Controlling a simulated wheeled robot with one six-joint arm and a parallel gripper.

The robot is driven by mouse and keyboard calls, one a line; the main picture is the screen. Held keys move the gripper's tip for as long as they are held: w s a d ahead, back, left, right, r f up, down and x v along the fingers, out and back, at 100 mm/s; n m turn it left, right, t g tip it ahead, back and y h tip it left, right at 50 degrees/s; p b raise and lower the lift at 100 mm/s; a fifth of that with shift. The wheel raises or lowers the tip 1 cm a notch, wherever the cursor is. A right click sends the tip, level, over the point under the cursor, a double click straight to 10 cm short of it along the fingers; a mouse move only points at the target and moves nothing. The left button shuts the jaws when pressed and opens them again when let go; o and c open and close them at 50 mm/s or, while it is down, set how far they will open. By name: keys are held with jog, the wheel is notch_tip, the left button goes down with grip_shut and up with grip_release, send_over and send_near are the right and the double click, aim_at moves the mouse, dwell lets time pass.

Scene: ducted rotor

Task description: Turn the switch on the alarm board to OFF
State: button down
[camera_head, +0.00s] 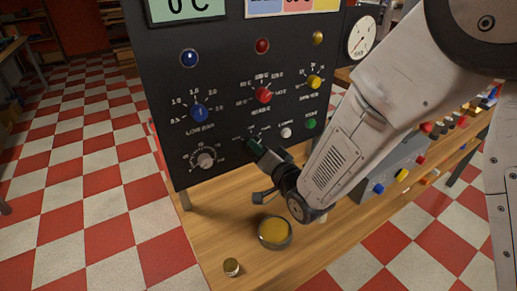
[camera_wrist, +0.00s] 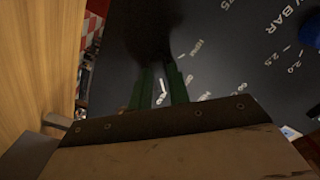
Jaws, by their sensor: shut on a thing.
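The alarm board (camera_head: 222,115) is a black upright panel with knobs, lamps and white lettering. My gripper (camera_head: 253,145) reaches its lower middle, with dark green fingertips against the panel. In the wrist view my gripper (camera_wrist: 160,75) shows two green fingers close together, shut on a dark switch (camera_wrist: 158,38). That switch is blurred and in shadow, so I cannot read its pointer. White labels stand right of it in the wrist view; one seems to read HORN. In the head view my gripper covers the switch, and a small arc of marks shows above it.
Near my gripper are a blue knob (camera_head: 199,113), a red knob (camera_head: 263,95), a pale knob (camera_head: 206,160), a white button (camera_head: 286,132) and a green button (camera_head: 310,123). Below, a yellow-topped round dish (camera_head: 275,232) and a small brass piece (camera_head: 231,267) sit on the wooden bench (camera_head: 200,235).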

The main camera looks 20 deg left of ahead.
jog(key=n, duration=0.9)
jog(key=shift+n, duration=0.4)
dwell(0.4)
jog(key=c, duration=1.3)
grip_release()
jog(key=shift+d, duration=0.15)
jog(key=v, duration=0.7)
jog(key=shift+s+d, duration=0.2)
jog(key=shift+w, duration=0.1)
